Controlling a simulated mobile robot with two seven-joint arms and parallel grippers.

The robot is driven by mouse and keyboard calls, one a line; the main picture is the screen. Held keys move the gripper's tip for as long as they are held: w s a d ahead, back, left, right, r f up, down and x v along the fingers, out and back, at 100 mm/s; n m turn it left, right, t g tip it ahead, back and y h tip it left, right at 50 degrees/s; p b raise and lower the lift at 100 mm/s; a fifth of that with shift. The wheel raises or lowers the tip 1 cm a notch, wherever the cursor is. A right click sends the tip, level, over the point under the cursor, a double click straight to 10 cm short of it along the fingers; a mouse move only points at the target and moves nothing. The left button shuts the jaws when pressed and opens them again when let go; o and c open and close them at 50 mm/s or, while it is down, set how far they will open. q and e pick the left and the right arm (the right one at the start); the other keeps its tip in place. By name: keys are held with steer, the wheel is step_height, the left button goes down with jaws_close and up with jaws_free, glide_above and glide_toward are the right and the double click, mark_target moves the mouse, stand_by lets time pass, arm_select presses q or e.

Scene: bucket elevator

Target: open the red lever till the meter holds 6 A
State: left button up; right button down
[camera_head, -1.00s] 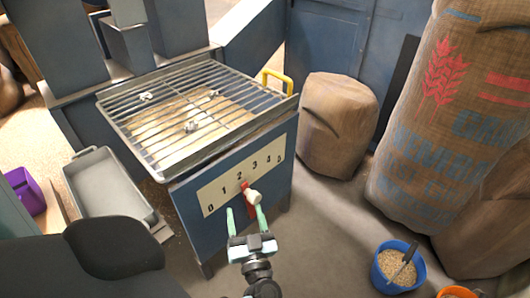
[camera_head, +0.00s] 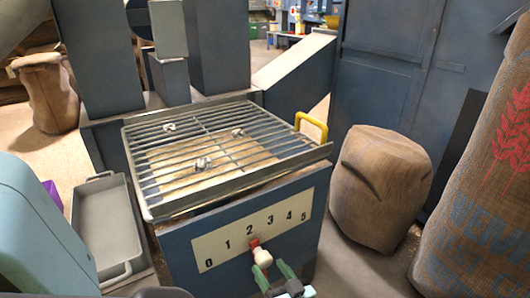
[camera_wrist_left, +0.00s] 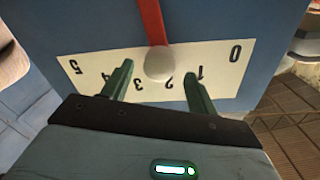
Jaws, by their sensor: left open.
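My left gripper (camera_head: 274,271) is open just below the knob. In the left wrist view its two green fingers (camera_wrist_left: 158,72) appear on either side of the knob, with gaps. No ammeter is identifiable. My right gripper is not in view.
A metal grate (camera_head: 185,198) with small pale lumps covers the box, with a yellow handle (camera_head: 312,126) at its back right. A grey tray (camera_head: 105,228) lies to the left. Sacks (camera_head: 382,188) stand to the right. Bare floor shows between box and sacks.

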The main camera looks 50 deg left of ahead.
mark_target(267, 265)
arm_select(q)
steer(key=a, duration=0.3)
steer(key=shift+w+a+b, duration=0.25)
steer(key=shift+b, duration=0.15)
steer(key=shift+a, duration=0.4)
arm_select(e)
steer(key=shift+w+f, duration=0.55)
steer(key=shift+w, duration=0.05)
